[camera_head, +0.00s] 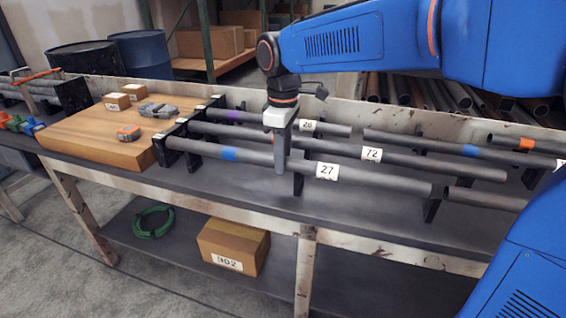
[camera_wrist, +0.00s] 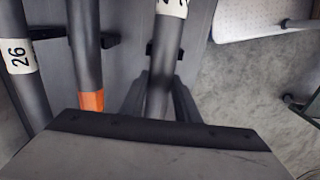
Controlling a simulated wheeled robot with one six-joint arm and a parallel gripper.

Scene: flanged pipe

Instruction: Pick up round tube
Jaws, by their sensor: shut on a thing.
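Several grey round tubes lie in black holders on the workbench. The front tube (camera_head: 330,178) carries a "27" label and a blue band. My gripper (camera_head: 282,165) reaches straight down onto this tube, between its blue band and its label. In the wrist view the same tube (camera_wrist: 160,95) runs between the two dark fingers (camera_wrist: 160,100), which are shut on it. It looks level with the holders; I cannot tell whether it is lifted. The "72" tube (camera_head: 410,165) lies just behind. The "26" tube (camera_head: 335,130) is at the back.
More tubes (camera_head: 485,200) lie to the right, close to the front tube's end. Black holders (camera_head: 170,150) stand along the bench. A wooden board (camera_head: 90,140) with small boxes and tools is on the left. A cardboard box (camera_head: 232,245) and green coil (camera_head: 152,221) are on the lower shelf.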

